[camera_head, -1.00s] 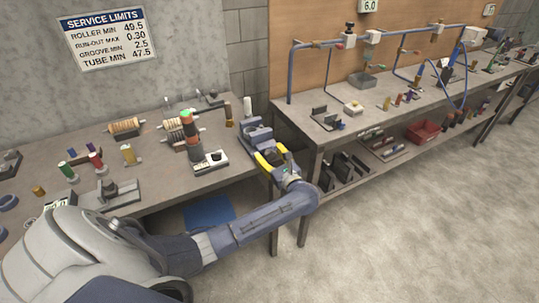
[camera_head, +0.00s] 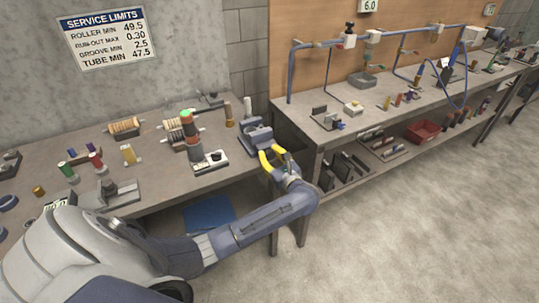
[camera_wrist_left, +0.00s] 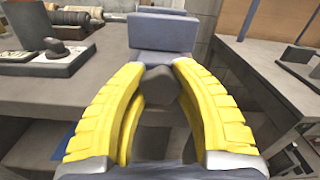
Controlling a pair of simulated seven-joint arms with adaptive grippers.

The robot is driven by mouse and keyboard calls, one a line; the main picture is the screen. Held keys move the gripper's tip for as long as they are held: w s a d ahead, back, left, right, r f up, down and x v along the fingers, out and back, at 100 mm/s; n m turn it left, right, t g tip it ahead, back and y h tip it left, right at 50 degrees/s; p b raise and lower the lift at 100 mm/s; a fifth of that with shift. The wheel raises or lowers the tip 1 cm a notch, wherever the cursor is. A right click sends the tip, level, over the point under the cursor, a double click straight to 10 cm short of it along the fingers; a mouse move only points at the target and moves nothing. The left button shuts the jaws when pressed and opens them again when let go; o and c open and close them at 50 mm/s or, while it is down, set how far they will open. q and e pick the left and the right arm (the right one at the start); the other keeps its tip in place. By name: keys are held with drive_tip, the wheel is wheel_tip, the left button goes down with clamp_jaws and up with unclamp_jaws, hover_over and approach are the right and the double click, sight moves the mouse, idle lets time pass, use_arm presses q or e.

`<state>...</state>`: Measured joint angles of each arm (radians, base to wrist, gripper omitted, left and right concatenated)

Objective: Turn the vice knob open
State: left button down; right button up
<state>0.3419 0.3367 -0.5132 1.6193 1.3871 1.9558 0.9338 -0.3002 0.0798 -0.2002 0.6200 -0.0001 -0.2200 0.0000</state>
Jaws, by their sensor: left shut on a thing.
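The blue-grey vice (camera_head: 256,138) is at the right front corner of the left workbench. In the left wrist view its body (camera_wrist_left: 158,30) stands straight ahead. A dark faceted vice knob (camera_wrist_left: 160,87) shows in front of it. My left gripper (camera_head: 272,157) has yellow fingers and reaches the front of the vice. In the left wrist view the fingers (camera_wrist_left: 158,72) curve in from both sides, with their tips closed on the knob. In the head view the fingers and wrist hide the knob. My right gripper is in neither view.
A second workbench (camera_head: 330,135) with blue pipework stands close on the right. The floor (camera_head: 420,220) in front is clear.

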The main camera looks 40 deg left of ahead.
use_arm(q)
drive_tip(key=shift+n, duration=0.5)
drive_tip(key=shift+r, duration=0.1)
drive_tip(key=c, duration=0.9)
unclamp_jaws()
drive_tip(key=v, duration=1.2)
